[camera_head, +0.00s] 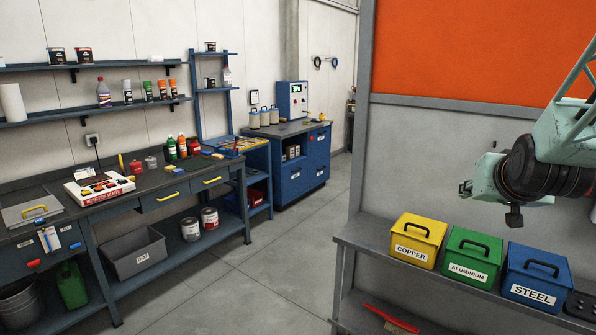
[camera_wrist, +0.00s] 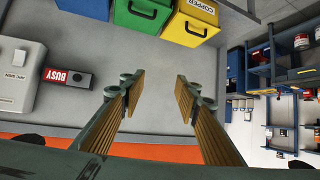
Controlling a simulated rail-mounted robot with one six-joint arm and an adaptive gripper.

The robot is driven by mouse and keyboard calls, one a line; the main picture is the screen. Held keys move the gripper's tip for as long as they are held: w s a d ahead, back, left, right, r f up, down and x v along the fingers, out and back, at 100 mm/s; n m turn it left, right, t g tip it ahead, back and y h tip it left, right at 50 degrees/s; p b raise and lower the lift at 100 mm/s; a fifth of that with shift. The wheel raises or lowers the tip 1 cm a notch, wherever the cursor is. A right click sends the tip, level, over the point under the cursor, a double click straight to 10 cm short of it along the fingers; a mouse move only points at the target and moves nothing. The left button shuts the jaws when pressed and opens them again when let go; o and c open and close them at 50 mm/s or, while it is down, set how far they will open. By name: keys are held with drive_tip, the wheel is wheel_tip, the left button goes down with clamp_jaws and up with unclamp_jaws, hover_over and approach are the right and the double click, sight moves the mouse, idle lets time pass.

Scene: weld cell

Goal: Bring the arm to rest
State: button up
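My gripper (camera_wrist: 160,90) is open in the wrist view, with clear space between its two ribbed fingers and nothing held. In the head view, part of my arm reaches in from the right, above the shelf with the bins; I cannot make out the fingers there. The wrist view looks at a grey wall surface, with the bins at its top edge, apart from the fingers.
A yellow COPPER bin (camera_head: 417,240), a green ALUMINIUM bin (camera_head: 473,257) and a blue STEEL bin (camera_head: 537,275) stand on a grey shelf (camera_head: 365,240). A BUSY sign box (camera_wrist: 68,78) is left of my fingers. A cluttered workbench (camera_head: 100,212) stands left; the floor between is clear.

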drive_tip(key=s+a+n+g+y, duration=0.2)
drive_tip(key=s+a+g+y, duration=0.1)
drive_tip(key=s+a, duration=1.5)
drive_tip(key=s+a+f+n+g, duration=0.1)
drive_tip(key=s+a+g, duration=0.1)
drive_tip(key=s, duration=0.9)
drive_tip(key=s+a+f+n+g+y, duration=0.1)
drive_tip(key=s+a, duration=0.3)
drive_tip(key=s, duration=0.8)
drive_tip(key=shift+s+a+g+b, duration=0.25)
drive_tip(key=shift+a+g+b, duration=0.15)
drive_tip(key=shift+g, duration=0.1)
drive_tip(key=shift+a, duration=0.15)
